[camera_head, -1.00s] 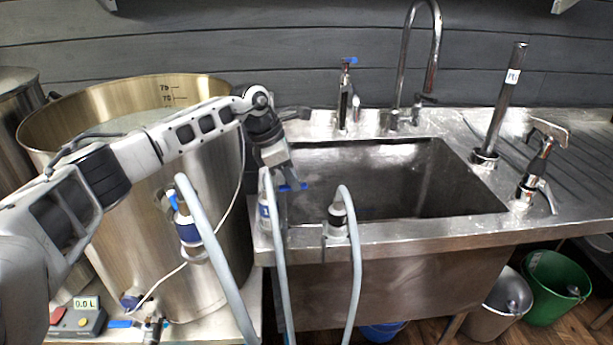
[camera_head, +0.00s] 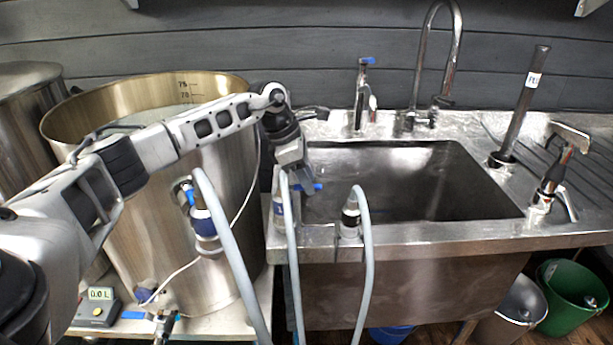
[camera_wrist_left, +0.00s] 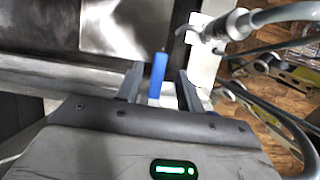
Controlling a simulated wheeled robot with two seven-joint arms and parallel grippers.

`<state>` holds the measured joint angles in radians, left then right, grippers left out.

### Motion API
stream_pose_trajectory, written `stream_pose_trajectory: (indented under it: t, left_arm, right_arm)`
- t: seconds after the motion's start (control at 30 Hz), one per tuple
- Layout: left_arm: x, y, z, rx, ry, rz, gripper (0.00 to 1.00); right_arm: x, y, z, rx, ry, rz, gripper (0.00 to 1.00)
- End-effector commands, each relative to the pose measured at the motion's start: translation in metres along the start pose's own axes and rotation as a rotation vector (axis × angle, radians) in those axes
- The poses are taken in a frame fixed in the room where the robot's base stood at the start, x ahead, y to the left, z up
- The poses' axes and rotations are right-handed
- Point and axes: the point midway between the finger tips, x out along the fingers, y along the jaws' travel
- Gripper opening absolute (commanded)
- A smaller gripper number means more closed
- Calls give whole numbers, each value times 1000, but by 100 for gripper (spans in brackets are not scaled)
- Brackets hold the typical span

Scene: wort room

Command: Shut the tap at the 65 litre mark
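The large steel kettle (camera_head: 215,255) stands left of the sink, with marks reading about 75 and 70 (camera_head: 184,90) inside its rim and pale liquid below them. My left gripper (camera_head: 308,190) is over the sink's near left corner. In the left wrist view its fingers (camera_wrist_left: 160,85) are open, one either side of a blue lever (camera_wrist_left: 158,75), with gaps showing. The blue lever also shows in the head view (camera_head: 316,187). A blue-handled tap (camera_head: 361,100) stands upright behind the sink. My right gripper is out of view.
Grey hoses (camera_head: 362,280) hang at the sink's front rim and kettle side. A small meter (camera_head: 98,306) reads 0.0 L. Buckets (camera_head: 570,290) sit on the floor. The sink basin (camera_head: 400,185) is empty.

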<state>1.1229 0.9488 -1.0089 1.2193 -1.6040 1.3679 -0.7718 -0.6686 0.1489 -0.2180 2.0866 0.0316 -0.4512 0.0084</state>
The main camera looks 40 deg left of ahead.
Motion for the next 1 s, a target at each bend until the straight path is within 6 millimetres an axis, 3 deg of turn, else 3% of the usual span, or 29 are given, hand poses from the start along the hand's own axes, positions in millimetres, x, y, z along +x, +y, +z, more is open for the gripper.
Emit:
stream_pose_trajectory:
  t: [0.27,0.37,0.8,1.0]
  left_arm:
    - [-10,1,0,-2,-1,4,37]
    - [-26,1,-1,-2,-1,5,37]
    - [-128,0,0,-1,-2,3,37]
    - [-153,0,0,0,-1,1,37]
  right_arm:
    - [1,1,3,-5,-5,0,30]
    - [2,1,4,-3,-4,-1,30]
    - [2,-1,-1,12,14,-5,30]
    - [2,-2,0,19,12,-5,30]
